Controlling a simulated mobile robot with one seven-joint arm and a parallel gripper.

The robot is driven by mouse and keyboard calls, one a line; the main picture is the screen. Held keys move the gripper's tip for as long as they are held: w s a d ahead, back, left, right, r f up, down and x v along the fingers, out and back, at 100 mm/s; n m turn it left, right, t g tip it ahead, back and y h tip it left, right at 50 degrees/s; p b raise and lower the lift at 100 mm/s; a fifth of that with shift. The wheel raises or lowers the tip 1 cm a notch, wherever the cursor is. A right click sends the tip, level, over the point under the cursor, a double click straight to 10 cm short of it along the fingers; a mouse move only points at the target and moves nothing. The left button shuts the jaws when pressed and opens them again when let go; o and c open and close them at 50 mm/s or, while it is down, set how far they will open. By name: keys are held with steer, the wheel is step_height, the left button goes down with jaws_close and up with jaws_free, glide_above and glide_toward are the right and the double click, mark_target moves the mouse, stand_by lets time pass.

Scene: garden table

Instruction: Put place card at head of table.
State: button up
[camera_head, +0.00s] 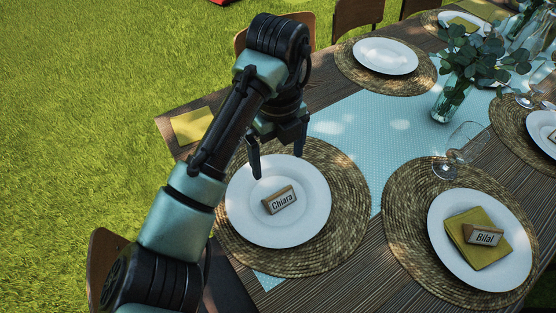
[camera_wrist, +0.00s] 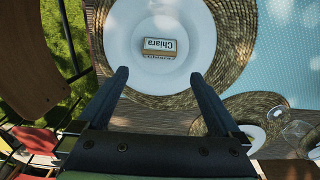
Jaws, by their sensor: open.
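A wooden place card reading "Chiara" (camera_head: 280,201) lies on a white plate (camera_head: 250,227) on a round woven mat (camera_head: 350,205) at the near end of the table (camera_head: 345,293). It also shows in the wrist view (camera_wrist: 159,45), beyond the fingertips. My gripper (camera_head: 278,162) is open and empty above the plate's far edge, apart from the card. Its two fingers show in the wrist view (camera_wrist: 160,76). A second place card, "Bilal" (camera_head: 483,236), rests on a folded yellow-green napkin (camera_head: 491,257) on the right plate (camera_head: 440,236).
A yellow-green napkin (camera_head: 192,125) lies at the table's left corner. Another plate (camera_head: 385,56) sits on a mat farther back. Chairs (camera_head: 352,16) line the far side.

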steer(key=shift+r, duration=0.3)
steer(key=w+d+r+n+t+h, duration=0.4)
steer(key=w+d+r+n+t, duration=0.3)
steer(key=d+r, duration=0.5)
step_height(320, 180, up, 16)
steer(key=n+t+h, duration=0.3)
steer(key=n+t, duration=0.3)
steer(key=t, duration=0.2)
steer(key=s+a+r+n+t+y, duration=0.3)
steer(key=s+a+r+n+t, duration=0.3)
steer(key=s+r+n, duration=0.2)
steer(key=s+a+r+n+t+y, duration=0.4)
steer(key=s+a+r+n+t, duration=0.2)
steer(key=r, duration=0.5)
steer(key=s+n, duration=0.2)
steer(key=s, duration=0.1)
steer(key=shift+r, duration=0.15)
